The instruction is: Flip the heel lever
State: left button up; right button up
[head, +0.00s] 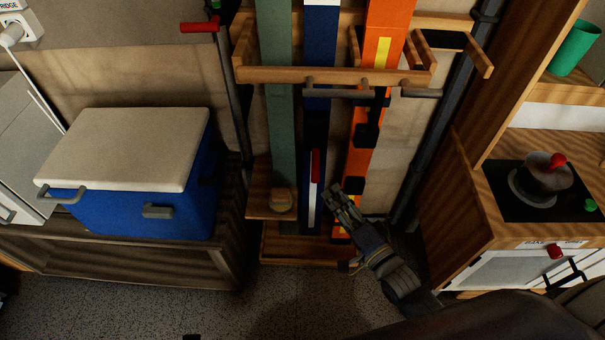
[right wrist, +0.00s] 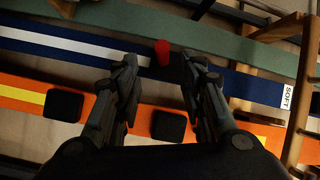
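A red lever (head: 315,163) stands on the lower part of the dark blue ski (head: 320,60), which leans upright in a wooden rack. It also shows in the right wrist view (right wrist: 162,52), between and just beyond the fingertips. My right gripper (head: 341,194) comes in from the lower right in the head view, its tips just below and right of the lever. In the right wrist view the fingers (right wrist: 159,64) are spread apart with nothing held between them. I cannot tell whether a finger touches the lever. My left gripper is not in view.
A green ski (head: 279,100) stands left of the blue one and an orange ski (head: 380,45) with black binding parts stands right. A wooden rail (head: 330,76) crosses them above. A blue cooler (head: 130,205) sits left; a toy stove (head: 540,190) stands right.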

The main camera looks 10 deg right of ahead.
aim_at(318, 172)
jog(key=b+x, duration=0.1)
jog(key=x, duration=0.8)
jog(key=shift+w+a+r, duration=0.1)
jog(key=shift+w+r, duration=0.05)
jog(key=shift+w, duration=0.1)
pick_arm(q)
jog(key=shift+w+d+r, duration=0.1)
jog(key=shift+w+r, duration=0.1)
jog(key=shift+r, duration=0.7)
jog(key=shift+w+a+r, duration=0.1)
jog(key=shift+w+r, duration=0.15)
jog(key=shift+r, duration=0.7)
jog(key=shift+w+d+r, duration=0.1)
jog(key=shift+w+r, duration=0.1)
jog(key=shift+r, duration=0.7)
pick_arm(e)
jog(key=shift+w+a, duration=0.2)
jog(key=shift+w, duration=0.35)
grip_shut()
